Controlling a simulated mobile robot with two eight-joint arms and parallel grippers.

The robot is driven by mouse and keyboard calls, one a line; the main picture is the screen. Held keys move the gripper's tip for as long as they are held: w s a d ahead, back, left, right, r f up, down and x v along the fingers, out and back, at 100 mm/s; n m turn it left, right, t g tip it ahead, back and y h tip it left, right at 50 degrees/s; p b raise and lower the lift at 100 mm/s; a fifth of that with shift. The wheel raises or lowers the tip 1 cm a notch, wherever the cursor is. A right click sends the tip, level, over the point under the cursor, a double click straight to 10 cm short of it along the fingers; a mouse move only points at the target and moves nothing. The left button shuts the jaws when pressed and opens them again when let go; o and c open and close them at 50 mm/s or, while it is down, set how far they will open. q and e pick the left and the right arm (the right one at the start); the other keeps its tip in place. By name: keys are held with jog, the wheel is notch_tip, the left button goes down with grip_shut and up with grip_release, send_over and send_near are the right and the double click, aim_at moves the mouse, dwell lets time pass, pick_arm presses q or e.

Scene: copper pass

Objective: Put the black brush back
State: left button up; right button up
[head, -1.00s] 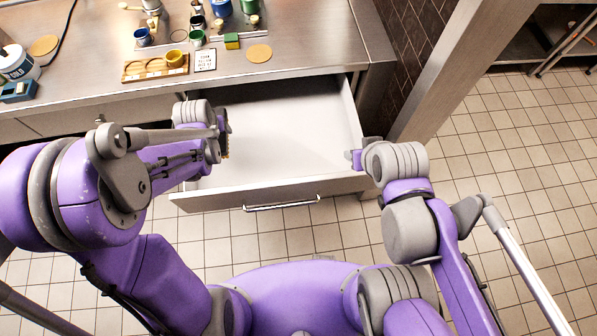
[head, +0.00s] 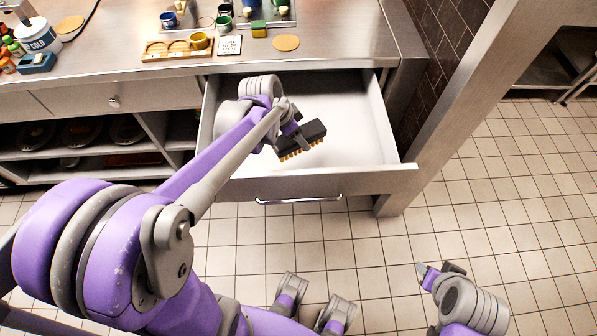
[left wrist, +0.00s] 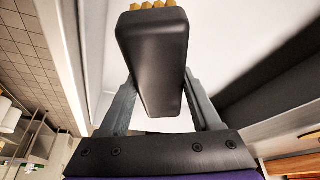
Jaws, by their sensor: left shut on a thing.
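The black brush (head: 314,131) has a dark block body and yellow-tan bristles. My left gripper (head: 296,133) is shut on it, over the open drawer (head: 355,150), with the bristles towards the drawer's front. I cannot tell whether the brush touches the drawer floor. In the left wrist view the brush body (left wrist: 155,60) sits between the two grey fingers, with bristle tips at the top edge. My right gripper (head: 440,269) is empty over the floor at the lower right, apart from the drawer; its jaw opening is unclear.
The drawer looks otherwise empty where visible. On the steel counter (head: 350,40) stand a wooden holder (head: 168,50) with a yellow cup (head: 199,41), a small sign (head: 229,45), a round tan coaster (head: 286,43) and several cups. A steel post (head: 440,130) stands right of the drawer.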

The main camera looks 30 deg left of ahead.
pick_arm(q)
jog(key=shift+a+r+m, duration=0.1)
jog(key=shift+a+m, duration=0.2)
jog(key=shift+b, duration=0.4)
notch_tip(320, 180, down, 9)
jog(key=shift+s+f+b, duration=0.1)
jog(key=shift+f+b, duration=0.05)
jog(key=shift+b, duration=0.65)
pick_arm(e)
notch_tip(320, 180, down, 3)
jog(key=shift+f, duration=0.2)
pick_arm(q)
jog(key=o, duration=0.9)
jog(key=shift+f, duration=0.15)
jog(key=shift+c, duration=0.2)
jog(key=o, duration=0.5)
jog(key=shift+c, duration=0.2)
pick_arm(e)
jog(key=shift+f, duration=0.1)
